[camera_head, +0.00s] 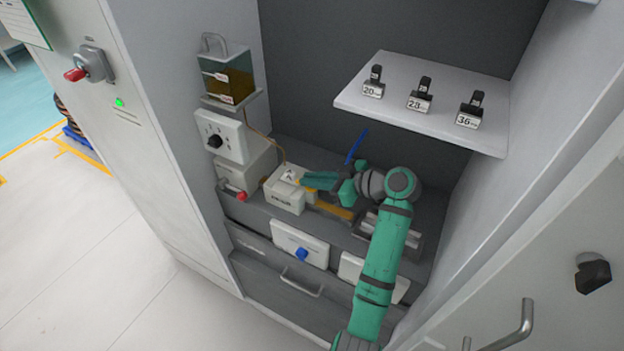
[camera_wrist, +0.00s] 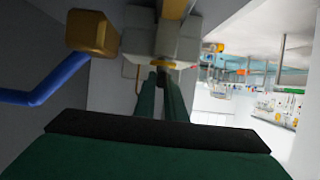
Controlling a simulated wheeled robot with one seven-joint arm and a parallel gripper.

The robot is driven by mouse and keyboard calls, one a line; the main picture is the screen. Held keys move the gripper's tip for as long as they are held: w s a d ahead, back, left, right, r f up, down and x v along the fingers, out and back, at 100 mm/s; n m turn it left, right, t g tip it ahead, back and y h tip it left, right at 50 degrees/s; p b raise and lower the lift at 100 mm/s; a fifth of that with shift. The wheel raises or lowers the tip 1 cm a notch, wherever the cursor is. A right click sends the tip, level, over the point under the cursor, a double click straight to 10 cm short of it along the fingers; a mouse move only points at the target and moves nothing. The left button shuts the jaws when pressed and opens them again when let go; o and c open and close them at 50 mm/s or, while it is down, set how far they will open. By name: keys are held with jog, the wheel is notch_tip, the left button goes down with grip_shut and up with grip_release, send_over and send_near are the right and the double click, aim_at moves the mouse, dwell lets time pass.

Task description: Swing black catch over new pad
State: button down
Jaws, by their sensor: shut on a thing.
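My gripper (camera_head: 301,180) reaches left to a small white labelled unit (camera_head: 284,198) on the bench. The unit also shows in the wrist view (camera_wrist: 188,47), just beyond the fingers. My green fingers (camera_wrist: 161,80) are nearly together, with a small dark piece, apparently the black catch (camera_wrist: 161,75), between their tips. A yellow-orange part sits right above the tips in the wrist view. The catch is too small to make out in the head view. I cannot pick out the new pad; the fingers and unit may hide it.
A blue rod (camera_head: 355,147) rises behind my gripper; its bent end and a brass block (camera_wrist: 93,32) are left in the wrist view. A shelf (camera_head: 400,112) with three numbered black-and-white items hangs above. A tank (camera_head: 226,75) and white dial box (camera_head: 221,137) stand left.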

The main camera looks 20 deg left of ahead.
jog(key=shift+f, duration=0.1)
jog(key=c, duration=1.8)
grip_release()
jog(key=shift+w, duration=0.1)
jog(key=shift+d, duration=0.25)
jog(key=v, duration=1)
jog(key=shift+d+r, duration=0.1)
jog(key=shift+r, duration=0.15)
